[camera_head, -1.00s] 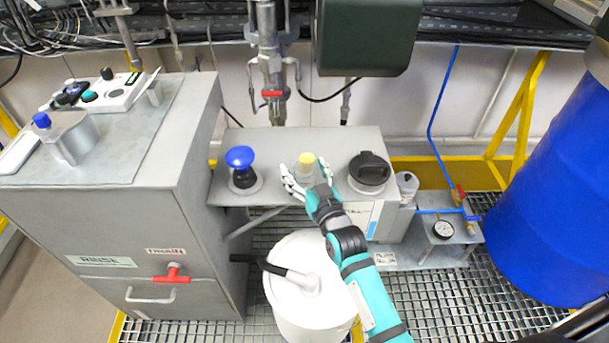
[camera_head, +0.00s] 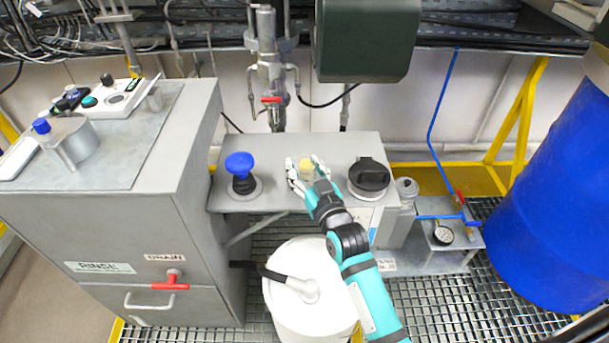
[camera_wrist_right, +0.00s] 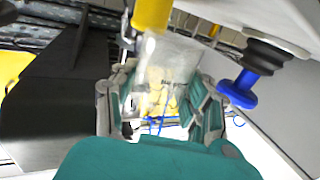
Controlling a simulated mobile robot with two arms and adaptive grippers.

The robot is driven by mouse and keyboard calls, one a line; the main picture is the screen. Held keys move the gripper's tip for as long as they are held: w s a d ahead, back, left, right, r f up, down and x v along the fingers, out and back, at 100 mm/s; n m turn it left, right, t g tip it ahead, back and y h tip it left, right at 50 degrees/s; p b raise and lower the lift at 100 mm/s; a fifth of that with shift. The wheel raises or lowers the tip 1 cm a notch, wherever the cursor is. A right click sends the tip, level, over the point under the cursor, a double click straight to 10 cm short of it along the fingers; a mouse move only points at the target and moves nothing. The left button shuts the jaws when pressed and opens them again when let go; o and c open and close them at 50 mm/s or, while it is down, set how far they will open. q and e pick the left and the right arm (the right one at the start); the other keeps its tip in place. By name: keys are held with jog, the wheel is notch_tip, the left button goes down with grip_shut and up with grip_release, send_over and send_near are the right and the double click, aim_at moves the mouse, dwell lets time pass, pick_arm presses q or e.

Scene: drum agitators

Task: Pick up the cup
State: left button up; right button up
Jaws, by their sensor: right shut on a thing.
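The cup (camera_head: 306,169) is small and clear with yellow contents. It is between the fingers of my right gripper (camera_head: 304,163), over the grey bench top. In the right wrist view the clear cup (camera_wrist_right: 172,62) sits between the teal-and-grey fingers, with yellow pieces seen through it. My right gripper (camera_wrist_right: 160,100) is shut on the cup. The fingers hide part of its sides, and I cannot tell whether its base touches the bench. My left gripper is not in view.
A blue knob (camera_head: 239,162) stands left of the cup, and a black lid (camera_head: 369,175) is to its right on the grey bench (camera_head: 345,146). A dark green box (camera_head: 367,40) hangs above. A white drum (camera_head: 308,318) stands below, and a blue barrel (camera_head: 555,210) is at right.

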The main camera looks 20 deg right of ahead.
jog(key=s+d+m+h+b, duration=0.1)
jog(key=s+d, duration=0.1)
jog(key=s, duration=1.9)
jog(key=shift+s+r+h+b, duration=0.3)
jog(key=shift+s+b, duration=0.05)
jog(key=shift+w, duration=0.1)
